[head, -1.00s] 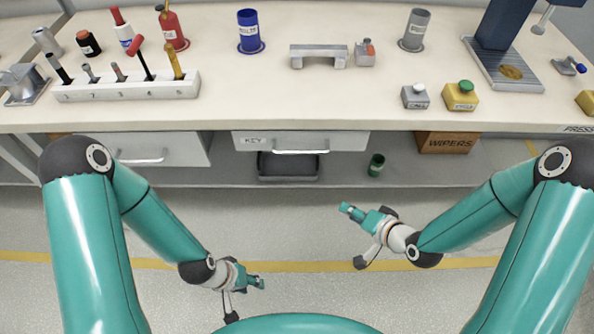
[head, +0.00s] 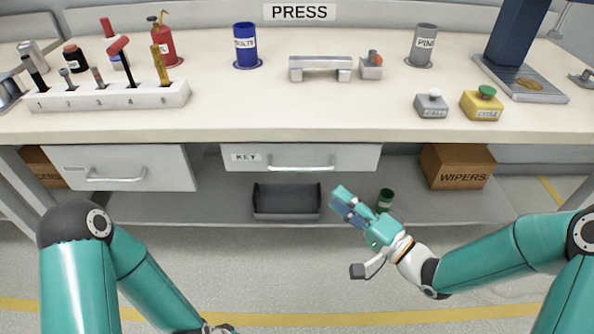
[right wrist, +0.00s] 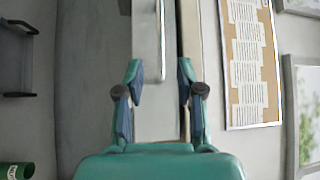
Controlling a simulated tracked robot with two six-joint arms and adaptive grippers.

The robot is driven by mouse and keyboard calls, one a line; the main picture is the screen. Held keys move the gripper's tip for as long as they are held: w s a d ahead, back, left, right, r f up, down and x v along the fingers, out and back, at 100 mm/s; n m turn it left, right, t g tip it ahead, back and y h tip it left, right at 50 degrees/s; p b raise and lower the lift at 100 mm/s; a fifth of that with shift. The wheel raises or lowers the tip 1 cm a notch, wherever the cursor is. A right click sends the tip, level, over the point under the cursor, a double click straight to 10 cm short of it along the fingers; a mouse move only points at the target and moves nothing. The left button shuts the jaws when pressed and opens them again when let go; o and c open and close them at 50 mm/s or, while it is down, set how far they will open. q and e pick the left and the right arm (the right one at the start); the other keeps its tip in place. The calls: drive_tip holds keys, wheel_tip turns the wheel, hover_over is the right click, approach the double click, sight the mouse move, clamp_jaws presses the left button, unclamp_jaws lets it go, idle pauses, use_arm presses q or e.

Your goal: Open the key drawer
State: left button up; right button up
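The key drawer (head: 345,160) has a pale grey front with a KEY label and a metal bar handle (head: 300,167). It sits under the bench top and looks closed. My right gripper (head: 345,204) is below and to the right of the handle in the head view, apart from it. In the right wrist view my right gripper (right wrist: 160,80) has its two fingers spread with nothing held. The handle (right wrist: 162,40) shows upright ahead, between the finger lines. Only a piece of my left wrist shows at the bottom edge of the head view; its fingers are out of frame.
A second drawer (head: 125,168) is at the left. A dark open tray (head: 286,214), a green cup (head: 385,199) and a WIPERS box (head: 457,167) stand on the lower shelf (head: 225,207). The bench top (head: 250,112) overhangs the drawers.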

sight(302, 170)
drive_tip(key=b+x, duration=0.1)
drive_tip(key=x, duration=1)
drive_tip(key=shift+w+a, duration=0.25)
clamp_jaws()
